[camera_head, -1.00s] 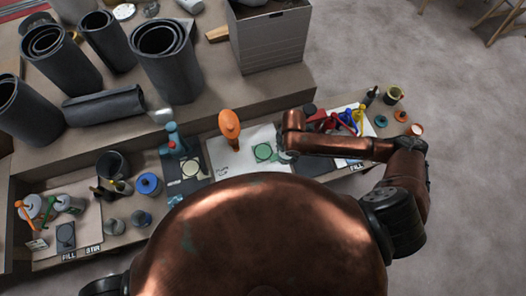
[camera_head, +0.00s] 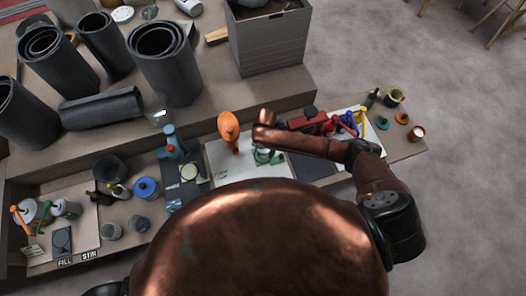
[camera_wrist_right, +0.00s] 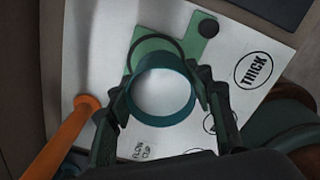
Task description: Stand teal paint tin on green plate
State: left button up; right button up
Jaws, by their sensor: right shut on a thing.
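The teal paint tin (camera_wrist_right: 162,90) shows in the right wrist view, open end toward the camera, with a pale inside. My right gripper (camera_wrist_right: 163,100) is shut on it, one finger on each side. The green plate (camera_wrist_right: 198,48), with a dark ring and a black knob, lies on a white board behind the tin. The tin covers part of the plate and ring; I cannot tell whether it touches the plate. In the head view my right gripper (camera_head: 265,157) is over the plate area, largely hidden by my arm. My left gripper is not in view.
The white board (camera_wrist_right: 95,60) carries "THICK" and "FLOW CUP" labels. An orange disc on a stalk (camera_head: 229,126) stands close by; its orange rod (camera_wrist_right: 62,135) is left of the gripper. Red, blue and yellow tools (camera_head: 345,123) lie right of my arm.

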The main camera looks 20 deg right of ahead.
aim_at(263, 151)
jog(key=shift+w+a+f, duration=0.15)
jog(key=shift+w+f, duration=0.05)
jog(key=shift+w+f+b, duration=0.15)
jog(key=shift+f+b, duration=0.2)
jog(key=shift+f, duration=1.35)
jog(key=shift+f, duration=0.15)
jog(key=o, duration=1.4)
notch_tip(263, 151, up, 12)
jog(key=shift+r+p, duration=0.15)
jog(key=shift+p, duration=0.75)
